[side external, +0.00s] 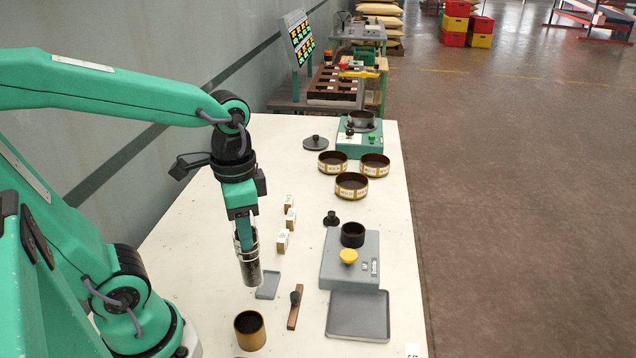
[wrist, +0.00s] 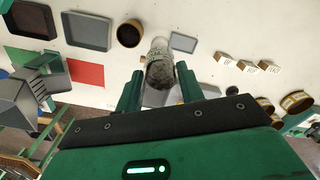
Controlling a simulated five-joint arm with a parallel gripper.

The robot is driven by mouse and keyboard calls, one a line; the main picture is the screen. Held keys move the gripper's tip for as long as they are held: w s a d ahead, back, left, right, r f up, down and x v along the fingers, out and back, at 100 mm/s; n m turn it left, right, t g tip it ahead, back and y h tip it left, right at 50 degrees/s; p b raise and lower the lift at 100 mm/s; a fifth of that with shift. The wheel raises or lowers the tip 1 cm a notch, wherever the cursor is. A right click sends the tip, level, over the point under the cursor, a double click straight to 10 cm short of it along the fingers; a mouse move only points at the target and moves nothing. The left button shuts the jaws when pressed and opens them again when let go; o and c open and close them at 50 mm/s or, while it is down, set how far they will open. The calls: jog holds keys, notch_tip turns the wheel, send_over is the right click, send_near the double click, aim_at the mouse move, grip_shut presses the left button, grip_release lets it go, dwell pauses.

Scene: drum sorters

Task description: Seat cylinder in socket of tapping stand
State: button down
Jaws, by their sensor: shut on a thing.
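My gripper (side external: 246,240) is shut on a clear cylinder (side external: 251,268) with dark grey contents, held nearly upright above the table. In the wrist view the cylinder (wrist: 160,64) sits between the two green fingers (wrist: 159,88). What looks like the tapping stand (side external: 336,268) is a grey box to the right of the gripper. It has a black round socket (side external: 352,235) on top and a yellow knob (side external: 348,256) in front. The cylinder is apart from the socket, to its left. The socket looks empty, though its inside is dark.
A small grey tray (side external: 268,286), a brass cup (side external: 250,331) and a wooden tool with a black knob (side external: 295,308) lie near the cylinder. A larger tray (side external: 358,333) is before the stand. Small labelled blocks (side external: 283,240) and brass rings (side external: 352,197) stand farther back.

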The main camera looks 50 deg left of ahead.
jog(key=shift+s+d+r, duration=0.25)
jog(key=shift+d+r, duration=0.35)
jog(key=shift+d, duration=0.3)
jog(key=shift+s+d+r, duration=0.25)
jog(key=shift+d+r, duration=0.3)
jog(key=shift+d, duration=0.35)
jog(key=shift+d+r, duration=0.1)
jog(key=shift+d, duration=0.1)
jog(key=shift+w, duration=0.1)
jog(key=w+a+f+n, duration=0.1)
jog(key=w+a, duration=0.1)
jog(key=w, duration=0.8)
jog(key=w+a+f+n, duration=0.2)
jog(key=w, duration=0.8)
jog(key=shift+a+n, duration=0.3)
jog(key=shift+a, duration=0.1)
jog(key=shift+w, duration=0.15)
